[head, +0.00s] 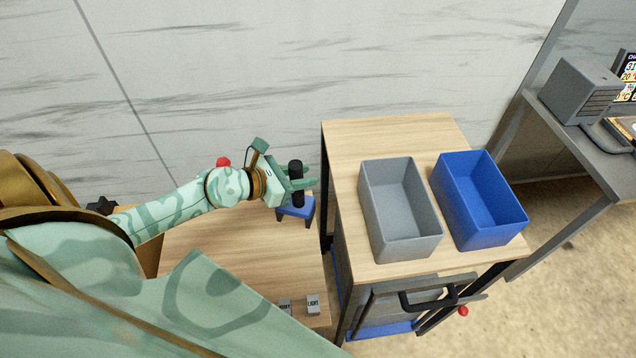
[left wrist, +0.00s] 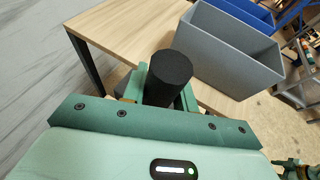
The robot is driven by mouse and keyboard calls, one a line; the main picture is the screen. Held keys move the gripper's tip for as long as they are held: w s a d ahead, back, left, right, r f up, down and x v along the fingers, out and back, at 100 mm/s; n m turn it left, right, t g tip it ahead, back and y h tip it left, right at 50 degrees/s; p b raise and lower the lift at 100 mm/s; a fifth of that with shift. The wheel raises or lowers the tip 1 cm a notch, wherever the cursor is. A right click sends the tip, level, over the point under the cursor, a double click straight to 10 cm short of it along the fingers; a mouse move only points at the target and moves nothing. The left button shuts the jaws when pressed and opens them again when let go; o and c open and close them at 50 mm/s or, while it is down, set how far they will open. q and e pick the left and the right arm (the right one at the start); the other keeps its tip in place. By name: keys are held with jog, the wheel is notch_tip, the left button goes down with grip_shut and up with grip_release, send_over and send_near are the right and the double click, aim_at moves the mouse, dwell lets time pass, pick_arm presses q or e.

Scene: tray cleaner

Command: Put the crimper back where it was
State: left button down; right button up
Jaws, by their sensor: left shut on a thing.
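My left gripper (head: 298,184) is shut on a black cylinder (head: 296,169), held upright between the fingers. In the left wrist view the black cylinder (left wrist: 170,78) rises between the green fingers of my left gripper (left wrist: 160,92). Only its upper part shows; I cannot tell from this whether it is the crimper. A blue stand (head: 295,210) is just below my left gripper at the right edge of the lower wooden table. No other tool that I can name as the crimper shows.
A taller wooden table (head: 345,135) stands to the right, with a grey bin (head: 408,246) and a blue bin (head: 495,236), both empty as far as I see. Two small labelled blocks, one reading "LIGHT" (head: 313,304), sit at the lower table's front. A grey desk (head: 575,135) is at far right.

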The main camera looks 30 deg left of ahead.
pick_arm(q)
jog(key=w+f+b, duration=0.6)
jog(key=f, duration=0.3)
jog(key=shift+w+d+f, duration=0.15)
jog(key=shift+w+f, duration=0.2)
jog(key=shift+w, duration=0.05)
jog(key=c, duration=1.5)
grip_release()
jog(key=shift+s+f, duration=0.1)
jog(key=shift+f, duration=0.15)
jog(key=o, duration=0.4)
jog(key=shift+r, duration=0.1)
